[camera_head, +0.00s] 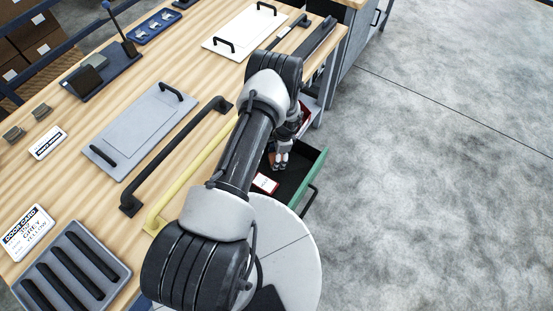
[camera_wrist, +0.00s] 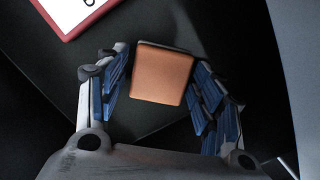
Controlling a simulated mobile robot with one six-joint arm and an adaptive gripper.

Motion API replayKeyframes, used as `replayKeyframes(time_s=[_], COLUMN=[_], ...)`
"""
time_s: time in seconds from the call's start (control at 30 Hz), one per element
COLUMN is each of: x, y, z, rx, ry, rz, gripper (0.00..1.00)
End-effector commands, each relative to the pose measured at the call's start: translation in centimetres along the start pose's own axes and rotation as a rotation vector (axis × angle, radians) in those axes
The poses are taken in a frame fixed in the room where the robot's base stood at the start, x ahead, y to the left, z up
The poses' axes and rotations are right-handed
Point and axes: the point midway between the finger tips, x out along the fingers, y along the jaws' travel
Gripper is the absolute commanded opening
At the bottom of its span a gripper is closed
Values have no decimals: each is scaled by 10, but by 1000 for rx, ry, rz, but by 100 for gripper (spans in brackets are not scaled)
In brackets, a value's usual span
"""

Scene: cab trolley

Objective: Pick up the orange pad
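The orange pad (camera_wrist: 162,75) is a small block with rounded corners, seen in the wrist view between the two fingers of my gripper (camera_wrist: 162,82). The fingers have blue inner faces and stand spread, one on the left and one on the right of the pad. Dark gaps show beside the pad, narrow near the fingertips, and I see no firm contact. In the head view my gripper (camera_head: 281,160) reaches down into an open drawer with green sides (camera_head: 311,177). The pad is hidden there behind my arm.
A red-framed white card (camera_head: 265,183) lies in the drawer near my gripper; it also shows in the wrist view (camera_wrist: 68,12). The wooden bench (camera_head: 75,185) at left holds a black handle (camera_head: 175,150), a yellow handle and plates. Open floor lies to the right.

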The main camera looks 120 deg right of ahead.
Motion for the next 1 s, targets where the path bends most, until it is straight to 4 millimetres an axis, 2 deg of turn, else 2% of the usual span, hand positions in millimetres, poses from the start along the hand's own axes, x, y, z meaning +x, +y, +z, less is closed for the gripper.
replayKeyframes(time_s=[0.07,0.53,0.77,1.0], x=[0,0,-2,-26], y=[0,0,0,-1], z=[0,0,0,3], rx=[0,0,0,0], ry=[0,0,0,1], rz=[0,0,0,-2], gripper=[53,22,21,21])
